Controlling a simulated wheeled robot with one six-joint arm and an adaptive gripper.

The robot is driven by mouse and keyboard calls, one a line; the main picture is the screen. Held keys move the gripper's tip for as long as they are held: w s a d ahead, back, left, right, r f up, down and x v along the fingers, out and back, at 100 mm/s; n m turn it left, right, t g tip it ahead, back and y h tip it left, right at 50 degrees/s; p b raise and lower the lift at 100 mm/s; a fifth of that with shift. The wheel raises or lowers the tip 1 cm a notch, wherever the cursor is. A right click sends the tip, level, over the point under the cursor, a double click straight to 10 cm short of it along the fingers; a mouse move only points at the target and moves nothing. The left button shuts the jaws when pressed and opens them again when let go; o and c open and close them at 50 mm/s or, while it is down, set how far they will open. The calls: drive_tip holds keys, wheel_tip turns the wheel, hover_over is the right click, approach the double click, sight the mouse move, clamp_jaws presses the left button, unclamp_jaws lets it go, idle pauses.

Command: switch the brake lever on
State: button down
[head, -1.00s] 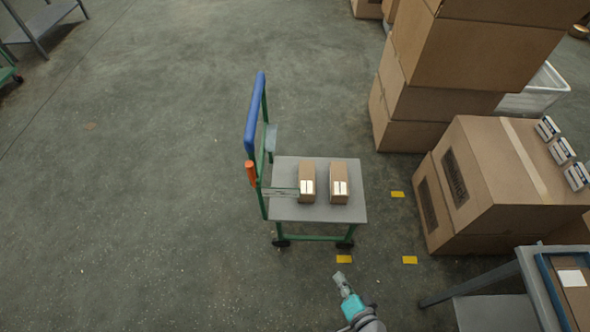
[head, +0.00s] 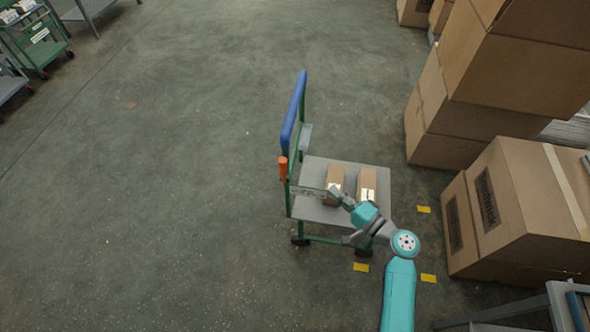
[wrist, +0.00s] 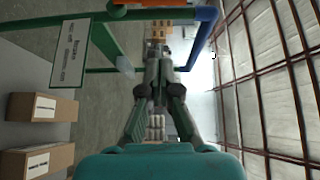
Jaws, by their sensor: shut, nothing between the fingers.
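The brake lever with an orange grip (head: 283,168) is on the left side of the green-framed cart, below its blue handle bar (head: 294,110). The grip points up in the head view. An orange part (wrist: 150,10) shows at the top edge of the wrist view, cut off by the frame. My gripper (head: 335,193) is over the cart's grey deck (head: 312,210), to the right of the lever and apart from it. In the wrist view its fingers (wrist: 158,52) are together and empty, pointing towards the orange part.
Two small cartons, the left one (head: 335,174) partly covered by my gripper, and the right one (head: 367,180), stand on the deck. Large cardboard boxes (head: 520,200) stand to the right. The floor left of the cart is clear.

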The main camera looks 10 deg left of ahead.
sight(284, 171)
drive_tip(key=shift+w+a+r, duration=0.1)
drive_tip(key=shift+w+r, duration=0.2)
drive_tip(key=shift+r, duration=0.1)
drive_tip(key=s+a+x, duration=0.2)
drive_tip(key=x, duration=1)
drive_tip(key=shift+a, duration=0.2)
drive_tip(key=shift+a+r, duration=0.1)
drive_tip(key=shift+r, duration=0.05)
